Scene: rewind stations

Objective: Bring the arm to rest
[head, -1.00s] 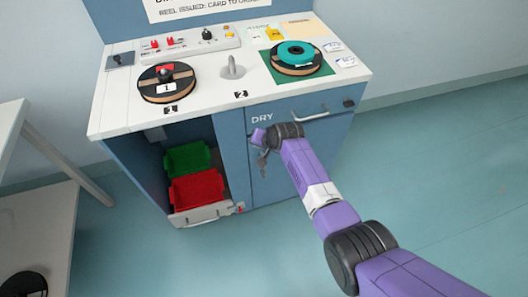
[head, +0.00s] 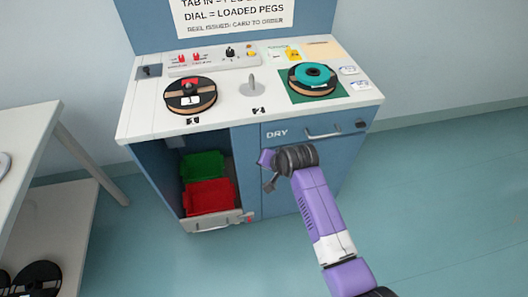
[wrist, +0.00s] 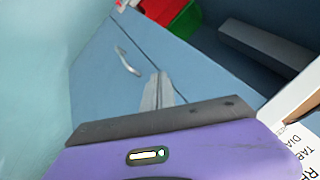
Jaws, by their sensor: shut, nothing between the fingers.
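My purple arm reaches up from the lower right in the head view and bends at a dark joint (head: 297,158). My gripper (head: 269,186) hangs beyond that joint, in front of the blue cabinet (head: 285,200) just below the word DRY. Its grey fingers also show in the wrist view (wrist: 157,92), closed together with nothing between them. The cabinet door and a handle (wrist: 128,62) lie beyond the fingers there. I cannot tell the exact gap between gripper and door.
The white counter (head: 225,120) holds a reel (head: 190,97) on peg 1, a bare peg 2 (head: 251,88) and a teal-topped reel (head: 313,76) on a green mat. Green (head: 203,165) and red (head: 210,196) bins sit in the open compartment. A white shelf (head: 30,140) stands left. Floor at right is clear.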

